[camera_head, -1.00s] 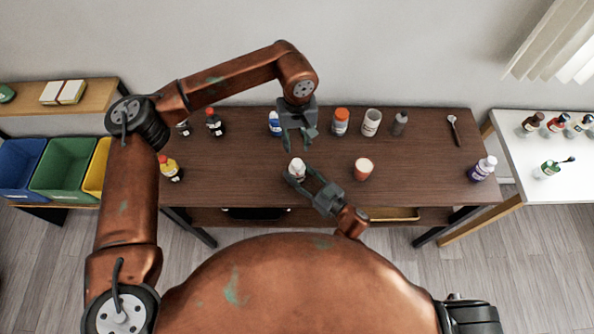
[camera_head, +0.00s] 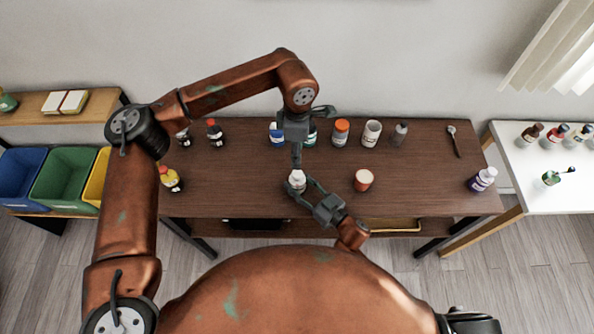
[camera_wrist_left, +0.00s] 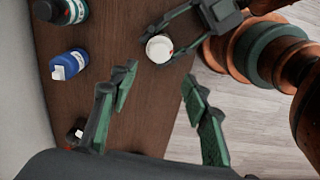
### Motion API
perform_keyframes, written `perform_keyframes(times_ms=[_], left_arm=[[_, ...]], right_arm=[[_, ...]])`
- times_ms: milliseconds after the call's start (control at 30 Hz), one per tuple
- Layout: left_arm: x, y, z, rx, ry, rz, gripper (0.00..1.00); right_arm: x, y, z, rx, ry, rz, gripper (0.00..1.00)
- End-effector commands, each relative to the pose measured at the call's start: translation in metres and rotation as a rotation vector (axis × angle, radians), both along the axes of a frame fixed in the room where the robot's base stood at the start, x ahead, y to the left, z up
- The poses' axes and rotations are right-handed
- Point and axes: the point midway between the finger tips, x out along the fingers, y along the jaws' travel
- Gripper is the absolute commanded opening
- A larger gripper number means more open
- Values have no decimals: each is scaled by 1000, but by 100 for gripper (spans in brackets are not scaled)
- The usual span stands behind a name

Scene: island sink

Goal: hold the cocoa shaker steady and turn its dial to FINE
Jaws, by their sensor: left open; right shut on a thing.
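The cocoa shaker appears to be the small white container (camera_head: 297,179) near the front of the brown table; its round white top with a small red mark shows in the left wrist view (camera_wrist_left: 159,48). My right gripper (camera_head: 303,187) is shut on it from the front right, and its fingers flank it in the left wrist view (camera_wrist_left: 178,38). My left gripper (camera_head: 297,160) is open above and behind the shaker, fingers pointing down; its spread fingers are empty in the left wrist view (camera_wrist_left: 160,75). The dial's setting is too small to read.
A red-topped container (camera_head: 363,180) stands to the right on the table (camera_head: 420,180). Behind are a blue bottle (camera_head: 277,132), an orange-capped jar (camera_head: 341,131), a white jar (camera_head: 371,133) and a grey bottle (camera_head: 399,134). A spoon (camera_head: 454,142) and purple bottle (camera_head: 482,179) are farther right.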

Motion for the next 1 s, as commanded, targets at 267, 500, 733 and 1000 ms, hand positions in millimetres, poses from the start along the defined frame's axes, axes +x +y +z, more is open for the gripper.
perform_keyframes(times_ms=[267,500,733,1000], left_arm=[[0,0,6,-1,0,533,43],[0,0,9,0,0,814,43],[-1,1,-2,2,1,877,43],[-2,0,-51,3,3,874,43]], right_arm=[[0,0,0,0,0,0,13],[0,0,0,0,0,0,13],[0,0,0,0,0,0,13],[0,0,0,0,0,0,13]])
